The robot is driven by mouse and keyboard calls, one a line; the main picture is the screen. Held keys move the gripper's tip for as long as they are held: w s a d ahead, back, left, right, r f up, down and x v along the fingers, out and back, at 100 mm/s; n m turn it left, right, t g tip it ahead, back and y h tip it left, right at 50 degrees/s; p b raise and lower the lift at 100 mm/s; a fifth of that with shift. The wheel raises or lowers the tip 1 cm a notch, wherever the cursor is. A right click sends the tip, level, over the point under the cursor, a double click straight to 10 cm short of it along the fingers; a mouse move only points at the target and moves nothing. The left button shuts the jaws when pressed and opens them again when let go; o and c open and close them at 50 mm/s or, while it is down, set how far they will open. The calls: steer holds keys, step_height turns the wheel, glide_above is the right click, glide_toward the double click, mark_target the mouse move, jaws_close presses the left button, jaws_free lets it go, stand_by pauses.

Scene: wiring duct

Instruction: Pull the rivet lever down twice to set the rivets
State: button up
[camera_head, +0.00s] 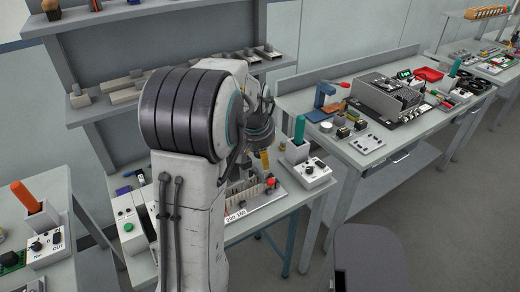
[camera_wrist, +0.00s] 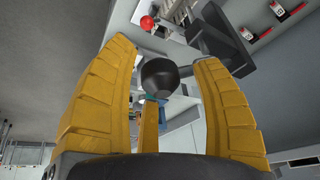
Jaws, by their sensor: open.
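My gripper (camera_head: 264,160) is open, its yellow fingers pointing down over the near bench in the head view. In the wrist view, my gripper (camera_wrist: 163,62) has its yellow fingers spread around a round black knob (camera_wrist: 158,74). The knob looks like the end of a lever, but whether the fingers touch it I cannot tell. A dark block-like part (camera_wrist: 219,38) lies beyond it. The lever is not clear in the head view, where my arm and gripper cover much of the bench. A red ball (camera_wrist: 147,22) shows farther off in the wrist view.
A red knob (camera_head: 271,181) stands on the near bench beside my gripper. A grey switch box (camera_head: 312,172) and a green-handled tool (camera_head: 299,130) are just right of it. A second bench (camera_head: 365,165) with equipment stands farther right. Shelves (camera_head: 165,45) rise behind.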

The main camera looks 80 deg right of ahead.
steer(key=shift+o, duration=0.3)
jaws_close()
stand_by(0.4)
